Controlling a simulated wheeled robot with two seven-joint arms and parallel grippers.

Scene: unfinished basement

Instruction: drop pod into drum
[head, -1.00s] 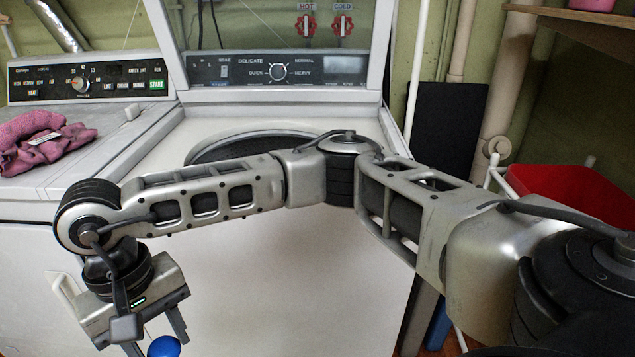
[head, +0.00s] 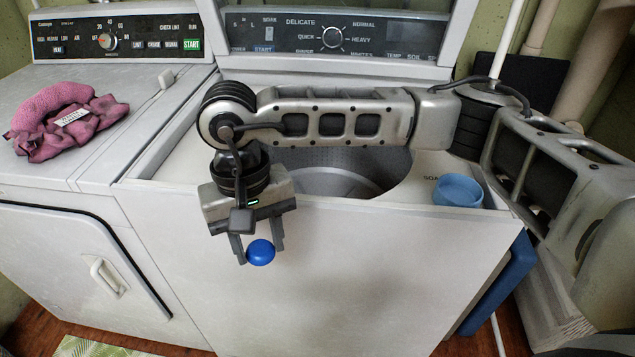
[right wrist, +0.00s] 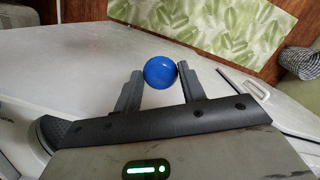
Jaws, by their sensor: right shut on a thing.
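A round blue pod (head: 260,252) is held between the fingers of my right gripper (head: 257,243), in front of the washer's front panel. In the right wrist view the same pod (right wrist: 160,72) sits between the two fingertips of the gripper (right wrist: 155,85). The washer's drum (head: 340,181) is a perforated metal tub in the open top, partly hidden behind my right forearm. The gripper is in front of and lower than the drum opening in the picture. My left gripper is not in view.
A blue cup (head: 458,190) stands on the washer's top right of the drum. A dryer (head: 70,200) stands at the left with a pink cloth (head: 62,120) on it. The washer's control panel (head: 335,38) is behind the drum. A patterned mat (head: 90,348) lies on the floor.

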